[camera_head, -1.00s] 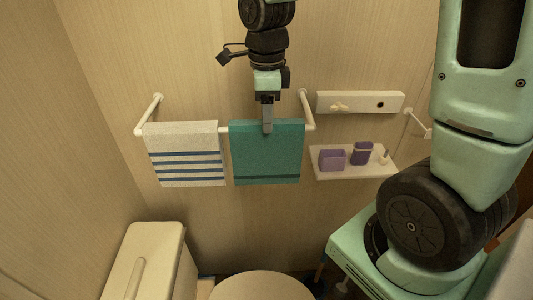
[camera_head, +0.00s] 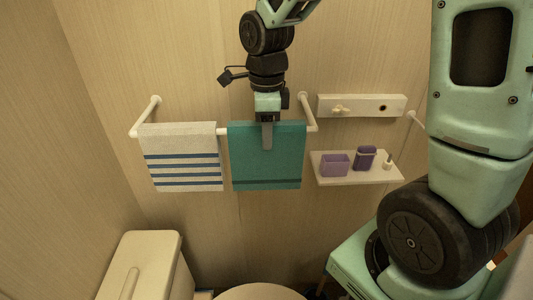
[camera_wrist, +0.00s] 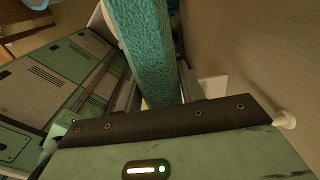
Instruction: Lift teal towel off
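The teal towel (camera_head: 267,165) hangs over the white wall rail (camera_head: 222,131), on the right half of it. My gripper (camera_head: 267,136) points down over the towel's top edge, with one finger in front of the cloth. In the wrist view the towel (camera_wrist: 145,45) runs between the two fingers of my gripper (camera_wrist: 160,92). The fingers stand apart on either side of it, and a narrow gap shows on the left side. The far finger is hidden behind the towel in the head view.
A white towel with blue stripes (camera_head: 182,157) hangs on the rail to the left, close to the teal one. To the right, a shelf (camera_head: 345,180) bears purple containers (camera_head: 335,165). A white wall panel (camera_head: 361,105) is above it. A toilet (camera_head: 262,292) stands below.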

